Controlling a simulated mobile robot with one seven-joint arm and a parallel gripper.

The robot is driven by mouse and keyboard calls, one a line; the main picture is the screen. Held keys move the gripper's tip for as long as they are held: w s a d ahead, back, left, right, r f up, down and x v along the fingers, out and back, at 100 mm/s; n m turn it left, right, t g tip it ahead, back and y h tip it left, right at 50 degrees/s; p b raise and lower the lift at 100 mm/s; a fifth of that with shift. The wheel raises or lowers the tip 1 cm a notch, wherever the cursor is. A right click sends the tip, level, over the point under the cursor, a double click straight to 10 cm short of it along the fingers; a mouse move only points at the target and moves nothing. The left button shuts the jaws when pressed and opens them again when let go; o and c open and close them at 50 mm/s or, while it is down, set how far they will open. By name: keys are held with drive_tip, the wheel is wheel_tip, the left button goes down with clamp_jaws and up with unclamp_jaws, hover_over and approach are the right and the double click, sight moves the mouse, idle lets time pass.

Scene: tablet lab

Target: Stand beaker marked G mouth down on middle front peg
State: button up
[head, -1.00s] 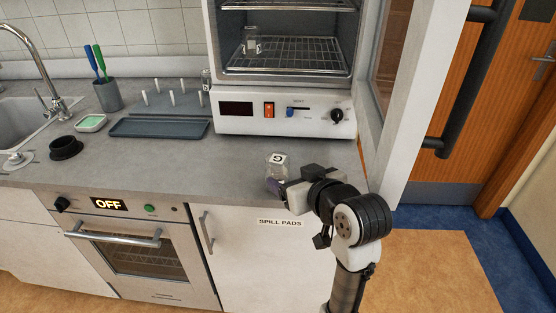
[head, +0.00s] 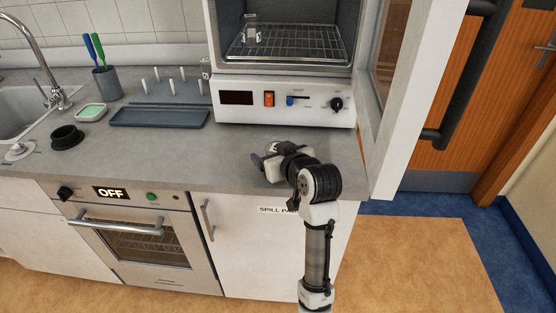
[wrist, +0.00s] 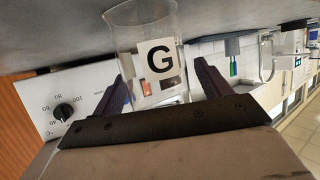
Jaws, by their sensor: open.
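The beaker marked G (wrist: 158,60) is clear glass with a white label and stands on the counter. In the flipped wrist view its label reads upright and its wide rim seems to be at the counter, so it looks mouth down. It lies between the two dark fingers of my gripper (wrist: 160,88), which is open around it. In the head view my gripper (head: 262,166) hides the beaker. The peg rack (head: 187,96) is at the back of the counter, with white pegs in two rows; the middle front peg (head: 172,87) is bare.
A grey tray (head: 160,118) lies in front of the rack. Glassware (head: 206,70) stands at the rack's right end. The open oven (head: 285,108) holds another glass vessel (head: 251,30) on its shelf. A brush cup (head: 107,83), green sponge dish (head: 91,112) and black ring (head: 66,137) are left.

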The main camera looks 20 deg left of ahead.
drive_tip(key=shift+c, duration=0.4)
drive_tip(key=c, duration=1.1)
drive_tip(key=shift+r, duration=0.15)
